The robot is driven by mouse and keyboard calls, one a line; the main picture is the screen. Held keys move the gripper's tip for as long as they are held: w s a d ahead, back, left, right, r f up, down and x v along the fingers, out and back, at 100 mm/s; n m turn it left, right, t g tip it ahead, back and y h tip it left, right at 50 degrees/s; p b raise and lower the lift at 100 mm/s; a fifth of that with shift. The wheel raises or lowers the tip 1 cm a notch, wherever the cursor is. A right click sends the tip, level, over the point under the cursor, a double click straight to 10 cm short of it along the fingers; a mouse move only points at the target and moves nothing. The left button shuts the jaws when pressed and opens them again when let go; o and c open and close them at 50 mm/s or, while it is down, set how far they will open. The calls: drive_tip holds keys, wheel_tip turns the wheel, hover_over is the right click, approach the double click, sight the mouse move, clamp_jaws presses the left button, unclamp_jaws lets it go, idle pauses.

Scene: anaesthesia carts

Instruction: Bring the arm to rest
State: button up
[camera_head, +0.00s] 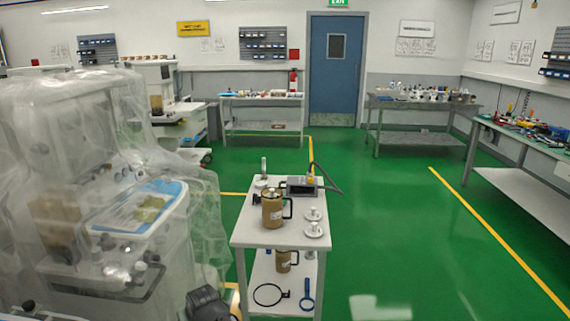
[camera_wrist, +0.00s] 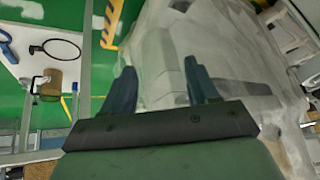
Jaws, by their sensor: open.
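My gripper (camera_wrist: 160,84) shows in the wrist view with its two dark blue fingers spread apart and nothing held between them. Behind the fingers is the plastic-draped anaesthesia cart (camera_wrist: 228,45). The same draped cart (camera_head: 75,130) fills the left of the head view. A dark part, apparently my gripper (camera_head: 208,303), is at the bottom edge of the head view, between the draped cart and the small white cart (camera_head: 240,237). Its fingers cannot be made out there.
The white cart carries a tan canister (camera_head: 272,210), a grey device (camera_head: 300,186) and metal discs (camera_head: 313,230). Its lower shelf holds another canister (camera_head: 284,261), a black ring (camera_head: 268,294) and a blue-handled tool (camera_head: 307,295). The green floor (camera_head: 390,210) to the right is clear.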

drive_tip(key=w+d+f+m+h, duration=0.1)
drive_tip(key=d+f, duration=0.2)
drive_tip(key=d, duration=0.6)
drive_tip(key=w+d+f+m+g+h, duration=0.1)
drive_tip(key=w+d+f, duration=0.15)
drive_tip(key=d, duration=0.65)
drive_tip(key=w+d+f+m+h, duration=0.15)
drive_tip(key=d+f, duration=0.25)
drive_tip(key=d, duration=0.4)
drive_tip(key=s+d+f+m+g+h, duration=0.1)
drive_tip(key=s+d+f+m+g, duration=0.2)
drive_tip(key=d, duration=0.8)
drive_tip(key=s+d+f+m, duration=0.1)
drive_tip(key=s+d+f, duration=0.25)
drive_tip(key=d, duration=0.75)
drive_tip(key=s+f+g, duration=0.3)
drive_tip(key=s+f, duration=0.7)
drive_tip(key=s, duration=0.5)
drive_tip(key=s+f+g, duration=0.4)
drive_tip(key=s+f, duration=0.6)
drive_tip(key=s, duration=0.5)
drive_tip(key=shift+s, duration=0.4)
